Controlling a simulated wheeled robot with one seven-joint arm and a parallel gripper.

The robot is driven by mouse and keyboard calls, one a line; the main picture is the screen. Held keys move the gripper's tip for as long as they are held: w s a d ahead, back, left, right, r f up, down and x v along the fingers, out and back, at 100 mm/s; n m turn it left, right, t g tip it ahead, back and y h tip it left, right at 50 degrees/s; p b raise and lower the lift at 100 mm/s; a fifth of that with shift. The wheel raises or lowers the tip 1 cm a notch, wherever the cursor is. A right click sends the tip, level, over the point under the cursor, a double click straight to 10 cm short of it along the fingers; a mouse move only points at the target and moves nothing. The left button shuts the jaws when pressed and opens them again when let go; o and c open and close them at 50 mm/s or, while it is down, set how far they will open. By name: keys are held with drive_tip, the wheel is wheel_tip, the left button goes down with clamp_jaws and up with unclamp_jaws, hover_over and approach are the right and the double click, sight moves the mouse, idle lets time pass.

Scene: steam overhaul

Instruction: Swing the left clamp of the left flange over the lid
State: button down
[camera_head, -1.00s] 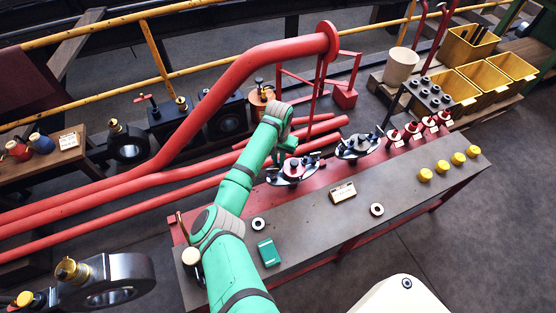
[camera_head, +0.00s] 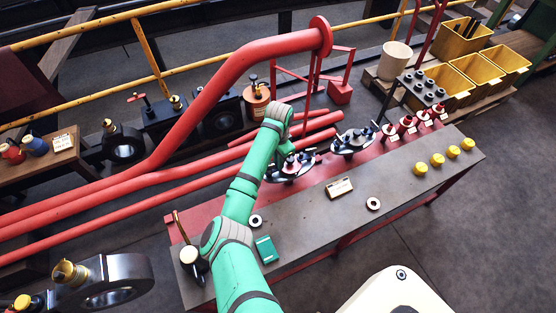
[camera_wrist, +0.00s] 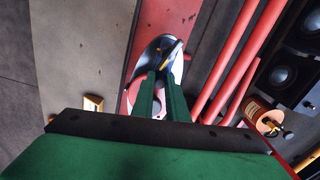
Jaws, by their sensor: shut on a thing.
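The left flange (camera_head: 290,167) is a round dark and pale fitting on the red strip along the back of the bench. It also shows in the wrist view (camera_wrist: 143,66), under my fingertips. My gripper (camera_wrist: 161,80) points down at it, its green fingers close together on a small dark part at the flange, which I take as the left clamp. The clamp is mostly hidden between the fingers, so its exact angle over the lid cannot be told. In the head view my arm covers the flange's left side. A blue and yellow-tipped part stands just beyond the fingertips.
A second flange (camera_head: 352,142) with clamps stands to the right. Thick red pipes (camera_head: 150,185) run close behind the bench. A label plate (camera_head: 339,188), a ring (camera_head: 373,204), a green box (camera_head: 266,249) and several yellow caps (camera_head: 437,160) lie on the bench (camera_head: 320,225).

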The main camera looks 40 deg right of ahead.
idle(0.4)
drive_tip(key=c, duration=1.7)
unclamp_jaws()
drive_tip(key=shift+c, duration=0.2)
drive_tip(key=shift+r, duration=0.1)
wheel_tip(320, 180, up, 11)
drive_tip(key=shift+f, duration=0.2)
